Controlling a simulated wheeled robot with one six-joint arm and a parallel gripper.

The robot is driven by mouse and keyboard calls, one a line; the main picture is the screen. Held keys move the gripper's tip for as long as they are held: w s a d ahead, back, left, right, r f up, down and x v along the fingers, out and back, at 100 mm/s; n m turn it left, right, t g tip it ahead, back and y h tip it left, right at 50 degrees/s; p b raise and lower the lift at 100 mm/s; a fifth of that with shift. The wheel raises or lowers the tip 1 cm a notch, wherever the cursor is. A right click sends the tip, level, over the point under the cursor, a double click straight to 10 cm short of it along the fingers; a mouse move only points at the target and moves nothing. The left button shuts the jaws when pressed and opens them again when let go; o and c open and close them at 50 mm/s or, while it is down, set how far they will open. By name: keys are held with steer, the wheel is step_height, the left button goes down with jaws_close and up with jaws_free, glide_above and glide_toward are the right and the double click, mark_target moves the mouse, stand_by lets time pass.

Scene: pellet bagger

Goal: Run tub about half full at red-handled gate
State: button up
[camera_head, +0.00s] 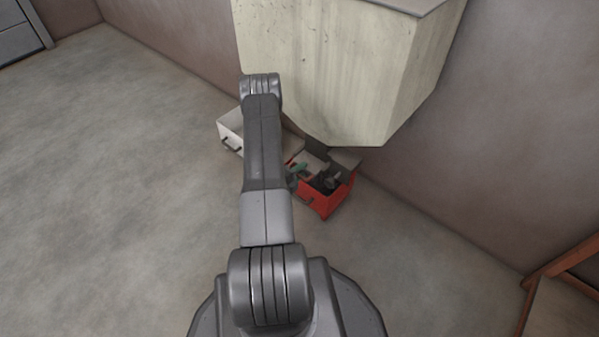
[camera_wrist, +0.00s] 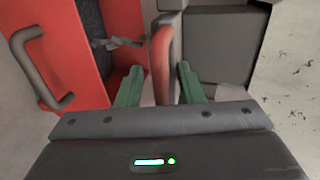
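A red tub (camera_head: 325,200) with a dark handle stands on the floor under the hopper's lower end. In the wrist view the red tub (camera_wrist: 75,50) is at the left, with dark grainy stuff partly showing inside; its level cannot be judged. A red gate handle (camera_wrist: 162,55) stands upright in the wrist view, beside a dark grey chute (camera_wrist: 222,45). My gripper (camera_wrist: 160,72) has its green fingers on either side of the red handle, with small gaps showing. It looks open around the handle. In the head view my gripper (camera_head: 300,172) is partly hidden behind my arm.
A large cream hopper (camera_head: 330,65) hangs over the tubs against the wall. A white tub (camera_head: 232,130) with a dark handle stands left of the red one, partly behind my arm. An orange-brown frame (camera_head: 565,265) is at lower right. The floor at left is clear.

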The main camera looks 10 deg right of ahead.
steer(key=shift+r, duration=0.1)
steer(key=p+v, duration=0.3)
steer(key=v, duration=1)
steer(key=shift+s+a+p, duration=0.2)
steer(key=shift+a+p, duration=0.1)
steer(key=shift+a, duration=0.1)
steer(key=shift+c, duration=0.5)
